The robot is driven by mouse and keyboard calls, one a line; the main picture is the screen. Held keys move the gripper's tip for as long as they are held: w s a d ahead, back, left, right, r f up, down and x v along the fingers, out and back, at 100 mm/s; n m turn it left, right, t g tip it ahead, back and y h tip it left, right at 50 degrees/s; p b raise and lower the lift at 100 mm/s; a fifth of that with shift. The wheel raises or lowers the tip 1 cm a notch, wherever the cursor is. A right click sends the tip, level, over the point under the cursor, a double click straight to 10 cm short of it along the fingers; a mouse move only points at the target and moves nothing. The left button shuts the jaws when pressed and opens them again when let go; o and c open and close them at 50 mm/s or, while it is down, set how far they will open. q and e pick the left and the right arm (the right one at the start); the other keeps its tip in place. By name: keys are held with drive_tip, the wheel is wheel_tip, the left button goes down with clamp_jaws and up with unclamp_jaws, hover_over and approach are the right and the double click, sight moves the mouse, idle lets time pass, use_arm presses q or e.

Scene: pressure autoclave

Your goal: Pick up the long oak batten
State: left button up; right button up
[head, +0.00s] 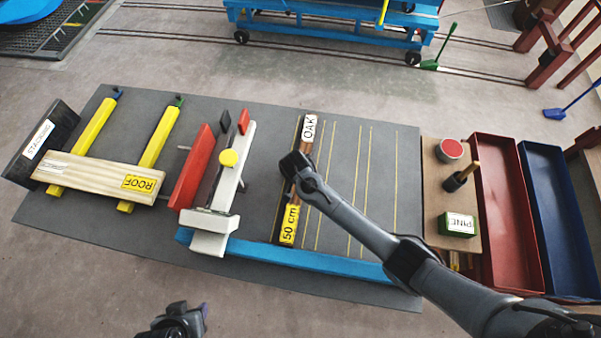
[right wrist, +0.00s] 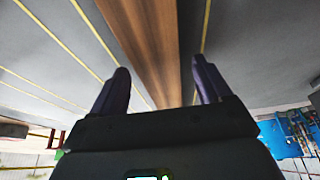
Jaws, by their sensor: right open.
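The long oak batten (head: 307,150) lies on the grey mat, with a white "OAK" label at its far end and a yellow "50 cm" label near its front end. My right gripper (head: 297,166) is over its middle and hides part of it. In the right wrist view, the brown batten (right wrist: 145,40) runs between the two purple fingers of my open right gripper (right wrist: 163,88). I cannot tell whether the fingertips reach down beside it. My left gripper (head: 182,320) is at the bottom edge, away from the batten; its jaw opening is unclear.
A blue rail (head: 320,260) runs along the mat's front, by the batten's near end. A red and white clamp fixture (head: 232,180) stands left of the batten. A pale "ROOF" board (head: 95,175) rests on yellow bars. Red (head: 505,220) and blue (head: 555,215) trays are at right.

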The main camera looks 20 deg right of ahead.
drive_tip(key=shift+f, duration=0.1)
drive_tip(key=c, duration=1.3)
clamp_jaws()
